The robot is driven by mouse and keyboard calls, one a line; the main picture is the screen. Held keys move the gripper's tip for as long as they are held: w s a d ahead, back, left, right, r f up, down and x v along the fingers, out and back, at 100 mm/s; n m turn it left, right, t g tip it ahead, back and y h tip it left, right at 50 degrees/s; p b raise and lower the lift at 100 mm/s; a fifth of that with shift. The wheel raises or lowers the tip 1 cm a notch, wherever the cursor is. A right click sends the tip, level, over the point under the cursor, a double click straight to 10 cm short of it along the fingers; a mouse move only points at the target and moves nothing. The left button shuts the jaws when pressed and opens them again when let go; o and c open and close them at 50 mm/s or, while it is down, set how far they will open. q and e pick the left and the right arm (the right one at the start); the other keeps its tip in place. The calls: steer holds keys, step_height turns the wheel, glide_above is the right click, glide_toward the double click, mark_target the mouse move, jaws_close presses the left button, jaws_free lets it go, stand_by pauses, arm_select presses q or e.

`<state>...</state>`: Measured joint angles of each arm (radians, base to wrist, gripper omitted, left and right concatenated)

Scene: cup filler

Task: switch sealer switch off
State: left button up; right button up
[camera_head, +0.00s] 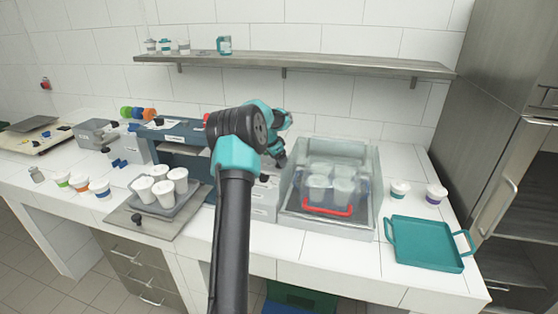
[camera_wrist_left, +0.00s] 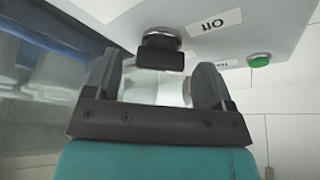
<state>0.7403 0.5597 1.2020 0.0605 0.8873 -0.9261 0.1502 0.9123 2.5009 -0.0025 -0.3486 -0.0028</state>
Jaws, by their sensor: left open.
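In the left wrist view, a black switch knob (camera_wrist_left: 160,57) on a silver round base sits on a pale grey panel (camera_wrist_left: 285,22). An "Off" label (camera_wrist_left: 215,24) is beside it, upside down in this view. My left gripper (camera_wrist_left: 162,78) is open, its two black fingers apart on either side of the knob's line, with nothing held. I cannot tell whether they touch the knob. In the head view, my left gripper (camera_head: 278,158) is near the white box (camera_head: 264,197) left of the clear bin; the switch is hidden there. My right gripper is not in view.
A green lamp or button (camera_wrist_left: 260,60) is on the panel's edge. A clear bin (camera_head: 368,215) with cups stands right of my arm, a teal tray (camera_head: 425,243) farther right. A grey tray (camera_head: 190,205) of white cups is left. A shelf (camera_head: 300,61) runs above.

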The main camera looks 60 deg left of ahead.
arm_select(q)
steer(key=shift+w+f, duration=0.15)
steer(key=shift+f, duration=0.2)
steer(key=shift+c, duration=0.3)
steer(key=c, duration=0.9)
steer(key=shift+n, duration=0.4)
steer(key=n+y, duration=0.1)
steer(key=n, duration=0.2)
steer(key=shift+d+n+y, duration=0.1)
steer(key=shift+n+y, duration=0.2)
steer(key=shift+n+g+y, duration=0.6)
steer(key=shift+n+y, duration=0.2)
steer(key=shift+n, duration=1.4)
